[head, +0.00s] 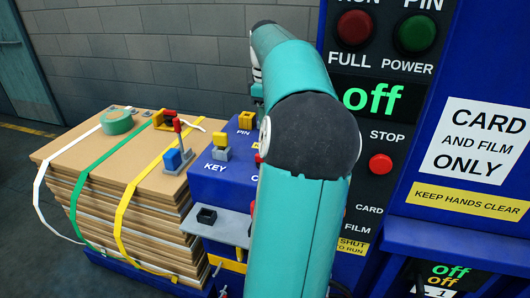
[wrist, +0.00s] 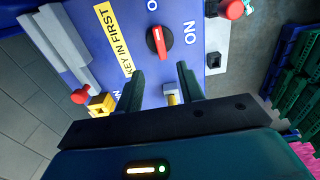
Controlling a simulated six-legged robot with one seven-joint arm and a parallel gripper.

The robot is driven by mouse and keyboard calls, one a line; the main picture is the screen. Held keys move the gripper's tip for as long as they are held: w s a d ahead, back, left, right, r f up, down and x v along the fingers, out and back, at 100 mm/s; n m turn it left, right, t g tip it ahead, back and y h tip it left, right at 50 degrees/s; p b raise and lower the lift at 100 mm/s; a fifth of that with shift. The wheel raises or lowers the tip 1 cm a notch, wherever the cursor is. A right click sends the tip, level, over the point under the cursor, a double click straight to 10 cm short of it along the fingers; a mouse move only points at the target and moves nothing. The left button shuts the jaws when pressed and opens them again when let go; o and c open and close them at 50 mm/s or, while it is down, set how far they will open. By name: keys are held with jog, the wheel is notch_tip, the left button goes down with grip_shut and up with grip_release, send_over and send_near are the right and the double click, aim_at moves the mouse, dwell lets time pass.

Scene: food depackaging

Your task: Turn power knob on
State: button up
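In the wrist view, a round black knob with a red grip bar (wrist: 159,41) sits on the blue panel (wrist: 120,28). Its bar points roughly up and down in the picture, and a white "ON" label is to its right. A second label at the top edge is cut off. My gripper (wrist: 160,76) is open, its two dark fingers apart and just below the knob, with nothing held. A small grey and yellow part (wrist: 171,97) shows between the fingers, lower down. In the head view my arm hides the knob and my gripper.
A yellow "KEY IN FIRST" label (wrist: 113,38) lies left of the knob. Red-topped parts (wrist: 82,96) and (wrist: 232,9) stick up nearby. In the head view, a cabinet display (head: 372,98) reads "off", and a strapped cardboard stack (head: 130,190) stands left.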

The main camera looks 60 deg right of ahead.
notch_tip(320, 180, down, 12)
dwell(0.4)
grip_shut()
